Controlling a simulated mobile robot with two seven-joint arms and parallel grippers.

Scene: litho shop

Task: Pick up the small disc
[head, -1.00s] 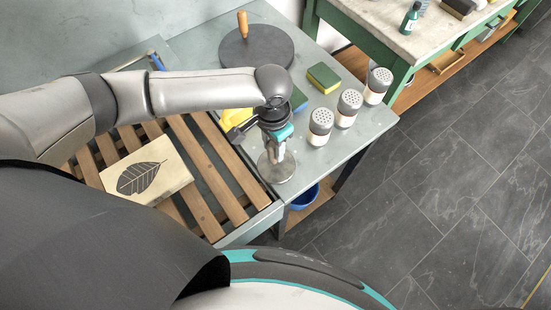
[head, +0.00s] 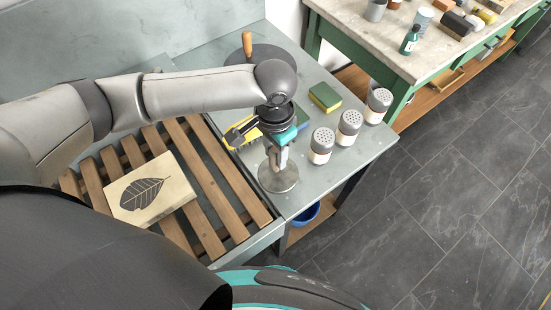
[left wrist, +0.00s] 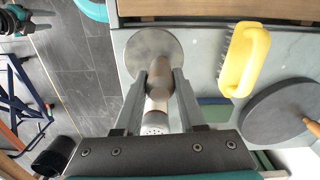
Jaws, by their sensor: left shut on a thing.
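The small disc (head: 278,178) is a round grey metal plate with an upright handle. It is over the near end of the grey-green side table (head: 345,160). My left gripper (head: 278,152) is above it, pointing down and shut on its handle. In the left wrist view the two fingers (left wrist: 160,78) sit on either side of the brownish handle, with the disc plate (left wrist: 150,45) beyond them. I cannot tell whether the plate touches the table. My right gripper is not in view.
Three shakers (head: 348,128) stand right of the disc, near the table edge. A yellow brush (left wrist: 245,60), a green-yellow sponge (head: 325,97) and a large dark disc (left wrist: 285,110) lie farther back. A slatted rack (head: 225,175) with a leaf-print block (head: 150,190) is left.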

